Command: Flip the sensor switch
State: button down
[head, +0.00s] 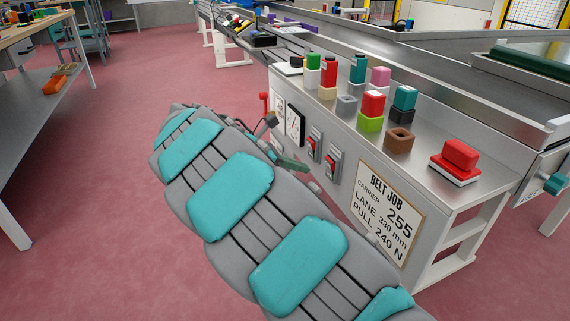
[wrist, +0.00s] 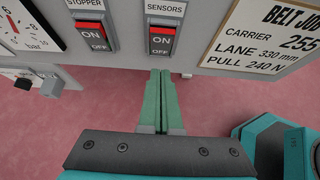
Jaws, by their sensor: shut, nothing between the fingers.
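The sensor switch (wrist: 162,40), under a SENSORS label, has a red and black rocker marked ON and OFF in a grey frame. I cannot tell which way its rocker is set. In the head view it is the nearer red switch (head: 333,166) on the bench's front panel. My gripper (wrist: 161,72) is shut and empty. In the wrist view its green fingertips appear just below the switch, by the panel's lower edge, with no visible contact. In the head view the green fingers (head: 292,165) show partly behind my arm.
A similar STOPPER switch (wrist: 92,38) sits left of it, with a pressure gauge (wrist: 28,25) and a dark knob (wrist: 25,84) further left. A BELT JOB sign (head: 386,210) is to the right.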

aim_at(327, 162)
jog(key=shift+w+d, duration=0.25)
jog(key=shift+d, duration=0.6)
jog(key=shift+w+d, duration=0.3)
jog(key=shift+d, duration=0.5)
jog(key=shift+w+d, duration=0.25)
jog(key=shift+d, duration=0.6)
jog(key=shift+d+r+p, duration=0.25)
jog(key=shift+r+p, duration=0.2)
jog(key=shift+p, duration=0.4)
jog(key=p, duration=0.1)
jog(key=y+p, duration=0.1)
jog(key=shift+w+d+r+g+p, duration=0.15)
jog(key=shift+d+r+g+p, duration=0.15)
jog(key=shift+p, duration=0.05)
jog(key=shift+f, duration=0.45)
jog(key=shift+r, duration=0.15)
jog(key=shift+r+p, duration=0.7)
jog(key=shift+p, duration=0.25)
